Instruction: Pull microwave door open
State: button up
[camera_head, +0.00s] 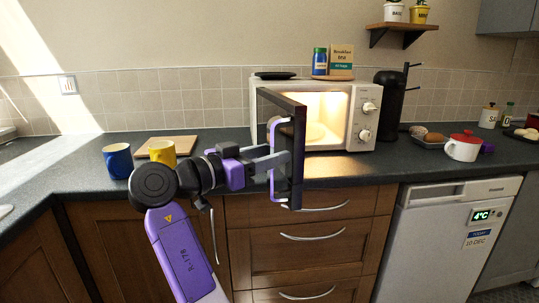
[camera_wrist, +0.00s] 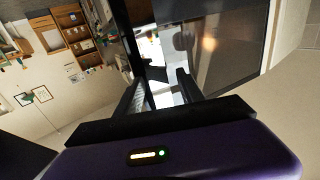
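The white microwave (camera_head: 345,105) stands on the counter with its cavity lit. Its dark door (camera_head: 298,150) is swung well out toward me, hinged at the left. A pale, bracket-shaped handle (camera_head: 273,185) shows on the door's outer side. My gripper (camera_head: 278,160) reaches in from the left at handle height, close against the door's outer face. In the wrist view, the fingers of my gripper (camera_wrist: 160,90) are apart, with the glossy door (camera_wrist: 225,50) beyond and to the right. I see nothing clearly clamped between them; exact contact with the handle cannot be told.
A jar (camera_head: 319,62) and a box (camera_head: 341,60) sit on the microwave. A black coffee machine (camera_head: 389,105) and a red-lidded pot (camera_head: 463,147) stand to the right.

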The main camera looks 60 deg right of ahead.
jog(key=v, duration=0.7)
jog(key=shift+a, duration=0.35)
jog(key=shift+w, duration=0.1)
jog(key=shift+r, duration=0.1)
